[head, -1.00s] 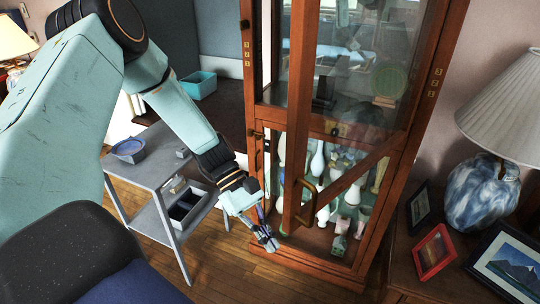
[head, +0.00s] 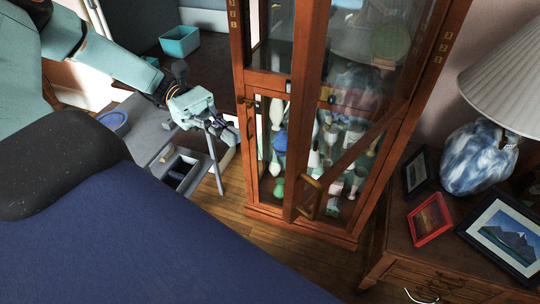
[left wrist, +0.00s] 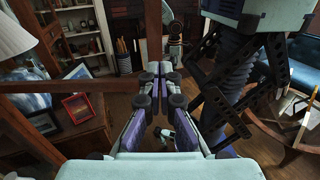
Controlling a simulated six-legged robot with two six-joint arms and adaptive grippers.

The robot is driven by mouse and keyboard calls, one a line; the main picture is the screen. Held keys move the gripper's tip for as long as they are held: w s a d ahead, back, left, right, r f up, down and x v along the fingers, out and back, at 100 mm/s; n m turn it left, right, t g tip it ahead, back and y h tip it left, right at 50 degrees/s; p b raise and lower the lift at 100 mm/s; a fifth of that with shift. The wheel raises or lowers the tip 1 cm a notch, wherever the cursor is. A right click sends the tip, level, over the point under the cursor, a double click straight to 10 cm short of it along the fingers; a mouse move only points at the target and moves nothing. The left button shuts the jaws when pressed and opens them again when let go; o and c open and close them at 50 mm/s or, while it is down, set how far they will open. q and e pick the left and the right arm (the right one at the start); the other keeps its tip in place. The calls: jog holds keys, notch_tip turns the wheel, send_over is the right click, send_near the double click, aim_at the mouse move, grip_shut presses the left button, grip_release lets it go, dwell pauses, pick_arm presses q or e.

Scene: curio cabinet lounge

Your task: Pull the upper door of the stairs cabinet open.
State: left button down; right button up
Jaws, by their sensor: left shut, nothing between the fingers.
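The tall wooden cabinet (head: 380,215) with glass panes stands in the middle of the head view. Its upper door (head: 311,110) stands partly open, swung out toward me from its right side. A curved brass handle (head: 311,197) sits low on the door's free edge. My left gripper (head: 228,133) is shut and empty, left of the cabinet and apart from the handle. Its closed fingers also show in the left wrist view (left wrist: 154,82). My right gripper is not in view.
Vases and figurines fill the lower compartment. At right, a dresser (head: 385,240) holds a lamp (head: 478,160) and framed pictures (head: 431,218). Bare floor lies before the cabinet.

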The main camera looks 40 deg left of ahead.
pick_arm(q)
send_near(286, 176)
jog(key=d, duration=0.5)
jog(key=shift+s+d+f, duration=0.1)
jog(key=shift+s+f, duration=0.15)
jog(key=shift+f, duration=0.05)
jog(key=shift+s+d, duration=0.25)
jog(key=shift+d, duration=0.3)
jog(key=shift+w+d, duration=0.1)
jog(key=shift+d, duration=0.1)
jog(key=shift+a, duration=0.1)
